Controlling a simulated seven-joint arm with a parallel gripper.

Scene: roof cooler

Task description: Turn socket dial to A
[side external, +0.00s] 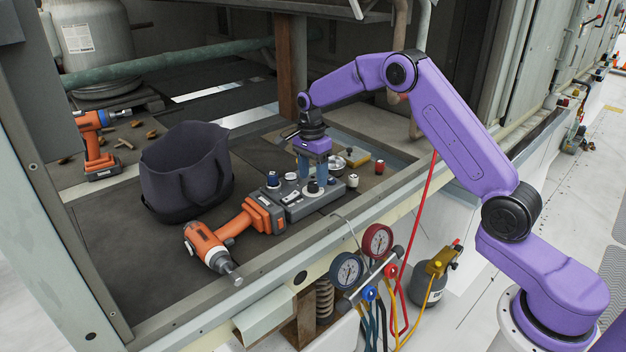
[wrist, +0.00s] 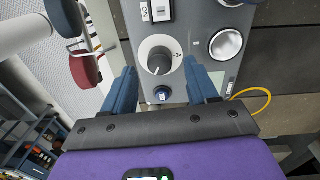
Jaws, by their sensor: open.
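The socket box (side external: 302,207) is a grey unit on the floor of the open housing. Its dial (side external: 313,187) is a dark knob on a pale base. In the wrist view the dial (wrist: 156,54) shows from above, with a letter A printed to the right of its rim. I cannot tell exactly where its pointer aims. My gripper (side external: 314,182) points down over the box, its blue fingers open on either side of the dial. In the wrist view my gripper (wrist: 160,70) has the dial between and slightly beyond its fingertips, with gaps at both sides.
An orange drill (side external: 232,235) and a dark bag (side external: 187,170) lie left of the box. Pressure gauges (side external: 377,240) hang in front.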

